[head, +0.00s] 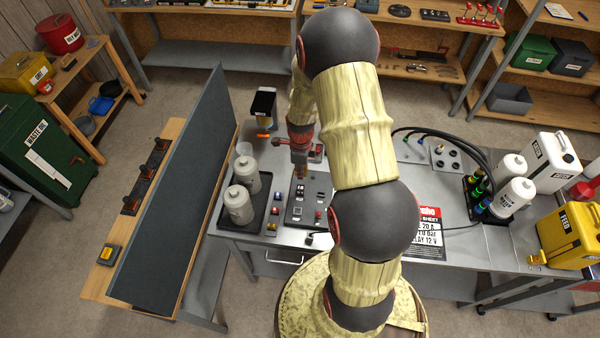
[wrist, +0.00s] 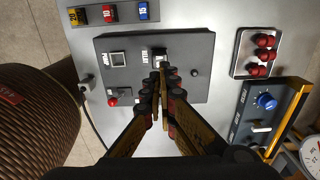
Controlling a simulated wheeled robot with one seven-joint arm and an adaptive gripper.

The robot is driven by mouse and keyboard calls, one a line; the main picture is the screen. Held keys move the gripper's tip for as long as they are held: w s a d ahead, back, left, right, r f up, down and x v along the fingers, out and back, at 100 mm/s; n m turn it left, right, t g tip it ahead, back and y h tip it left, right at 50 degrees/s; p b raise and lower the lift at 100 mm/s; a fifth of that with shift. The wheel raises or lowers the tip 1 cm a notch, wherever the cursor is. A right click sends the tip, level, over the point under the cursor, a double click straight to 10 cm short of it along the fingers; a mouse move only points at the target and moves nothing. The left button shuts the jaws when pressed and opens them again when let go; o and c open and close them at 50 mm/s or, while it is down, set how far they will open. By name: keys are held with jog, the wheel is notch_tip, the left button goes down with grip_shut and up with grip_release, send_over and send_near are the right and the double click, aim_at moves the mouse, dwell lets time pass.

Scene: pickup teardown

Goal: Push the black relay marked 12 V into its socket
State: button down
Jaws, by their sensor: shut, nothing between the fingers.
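A dark panel (head: 294,217) lies on the grey bench, and it also shows in the wrist view (wrist: 190,88). It carries two pale-framed square fittings: one in clear view (wrist: 118,60), the other (wrist: 160,52) partly behind my fingertips. My gripper (wrist: 161,70) is shut and empty, over or at this second fitting; contact cannot be told. It comes down over the panel's far part in the head view (head: 300,176). I cannot make out a relay marked 12 V; any relay at the second fitting is mostly hidden by my fingers.
A red knob (wrist: 113,102) stands on the panel. Yellow, red and blue fuses (wrist: 110,14) lie beside it. A tray with two bottles (head: 239,204) stands left. A block with red parts (wrist: 262,54) lies beyond the panel. A printed sheet (head: 427,247) lies right.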

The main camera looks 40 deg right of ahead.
aim_at(301, 187)
jog(key=shift+f+b, duration=1.85)
jog(key=shift+f, duration=1.45)
jog(key=shift+f, duration=0.1)
jog(key=shift+f, duration=0.25)
jog(key=shift+r, duration=0.15)
jog(key=shift+r+p, duration=1.85)
jog(key=shift+r, duration=1.6)
